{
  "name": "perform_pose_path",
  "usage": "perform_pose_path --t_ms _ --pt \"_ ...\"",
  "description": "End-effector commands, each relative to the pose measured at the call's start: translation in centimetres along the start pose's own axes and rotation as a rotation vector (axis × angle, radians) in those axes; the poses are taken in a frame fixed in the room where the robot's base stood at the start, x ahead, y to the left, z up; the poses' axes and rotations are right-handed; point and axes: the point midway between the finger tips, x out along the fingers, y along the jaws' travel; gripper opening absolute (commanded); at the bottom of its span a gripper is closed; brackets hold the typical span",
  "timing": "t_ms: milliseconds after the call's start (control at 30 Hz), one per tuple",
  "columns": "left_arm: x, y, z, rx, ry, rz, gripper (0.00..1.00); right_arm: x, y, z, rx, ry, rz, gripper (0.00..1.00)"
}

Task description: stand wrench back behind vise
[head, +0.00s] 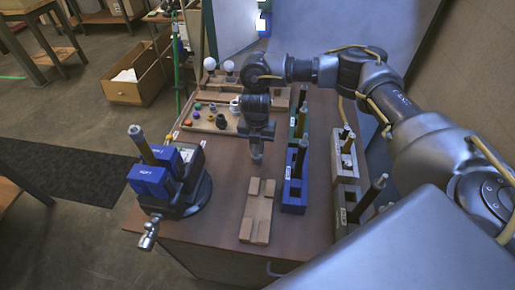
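I cannot make out a wrench for certain; small pale items (187,151) show just behind the vise, too small to tell. My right gripper (256,156) points down over the middle of the table, behind the wooden cross-slotted block and right of the vise. Its fingers are close together, and I cannot tell whether they hold anything. My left gripper is not in view.
The wooden slotted block (258,212) lies at the table's front. A blue holder (295,185) and a grey holder (345,160) with upright tools stand to the right. A board with small coloured parts (208,118) and white bulbs (210,64) are at the back left.

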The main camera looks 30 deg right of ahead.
Motion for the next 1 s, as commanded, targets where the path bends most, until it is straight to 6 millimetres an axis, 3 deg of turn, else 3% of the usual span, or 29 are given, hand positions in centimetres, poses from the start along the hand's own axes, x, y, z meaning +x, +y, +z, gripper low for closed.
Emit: perform_pose_path --t_ms 133,533,567,700,1000 --pt "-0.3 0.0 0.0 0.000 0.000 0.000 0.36 1.3 0.0 0.0 0.002 0.000 0.001 0.00" --pt "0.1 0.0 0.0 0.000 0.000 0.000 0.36 1.8 0.0 0.1 0.002 -0.002 0.002 0.00" --pt "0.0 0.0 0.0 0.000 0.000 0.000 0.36 1.8 0.0 0.1 0.002 -0.002 0.002 0.20" --pt "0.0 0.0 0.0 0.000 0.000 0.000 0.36 1.7 0.0 0.1 0.001 -0.002 0.001 0.38" --pt "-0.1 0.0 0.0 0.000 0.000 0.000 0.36 1.6 0.0 0.1 0.001 -0.002 0.002 0.39"
